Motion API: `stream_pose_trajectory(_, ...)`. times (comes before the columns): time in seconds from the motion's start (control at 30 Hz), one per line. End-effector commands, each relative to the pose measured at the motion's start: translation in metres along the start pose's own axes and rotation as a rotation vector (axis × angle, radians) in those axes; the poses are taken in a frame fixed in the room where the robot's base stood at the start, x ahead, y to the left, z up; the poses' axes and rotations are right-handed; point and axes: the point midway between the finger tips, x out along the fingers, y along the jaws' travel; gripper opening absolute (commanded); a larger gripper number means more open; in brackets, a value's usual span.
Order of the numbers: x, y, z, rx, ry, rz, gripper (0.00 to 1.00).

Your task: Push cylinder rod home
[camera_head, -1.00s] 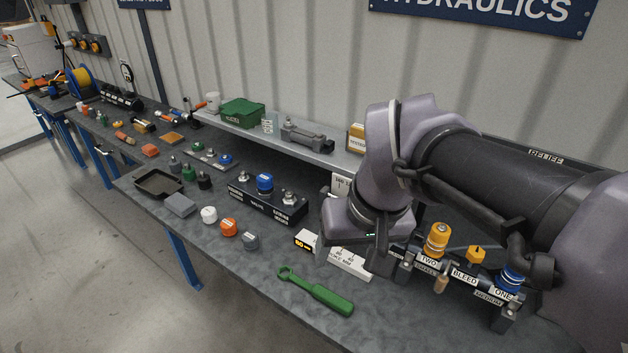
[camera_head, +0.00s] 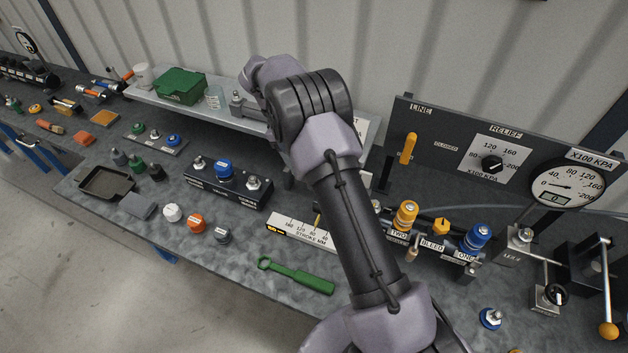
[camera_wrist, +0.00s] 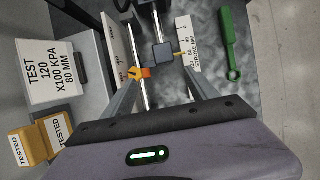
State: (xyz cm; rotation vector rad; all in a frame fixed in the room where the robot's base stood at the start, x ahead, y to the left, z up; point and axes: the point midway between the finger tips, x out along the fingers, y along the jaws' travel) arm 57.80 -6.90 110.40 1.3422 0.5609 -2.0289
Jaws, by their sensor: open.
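In the wrist view my gripper (camera_wrist: 158,72) is open, its two fingers apart on either side of a dark grey block (camera_wrist: 163,55). Silver rods (camera_wrist: 139,55) run near the block, and a thin yellow pointer reaches from it toward the white stroke scale (camera_wrist: 187,40). An orange piece (camera_wrist: 138,73) sits by the left fingertip; I cannot tell if they touch. In the head view the stroke scale (camera_head: 300,233) lies on the bench left of my arm. My arm hides the gripper and most of the cylinder there.
A green wrench (camera_head: 297,276) lies in front of the scale. The coupler manifold (camera_head: 432,243) and gauge panel (camera_head: 490,150) stand to the right. A shelf (camera_head: 160,102) runs behind. In the wrist view a test card (camera_wrist: 47,72) and yellow TESTED blocks (camera_wrist: 35,140) are at left.

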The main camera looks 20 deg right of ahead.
Motion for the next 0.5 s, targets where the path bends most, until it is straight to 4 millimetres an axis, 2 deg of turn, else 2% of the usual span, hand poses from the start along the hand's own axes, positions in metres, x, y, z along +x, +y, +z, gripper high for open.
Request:
stream_pose_trajectory(0.3,0.097,-0.001,-0.001,0.001,-0.001,-0.003,0.67)
stream_pose_trajectory(0.5,0.142,-0.001,0.000,0.002,0.000,-0.002,0.67)
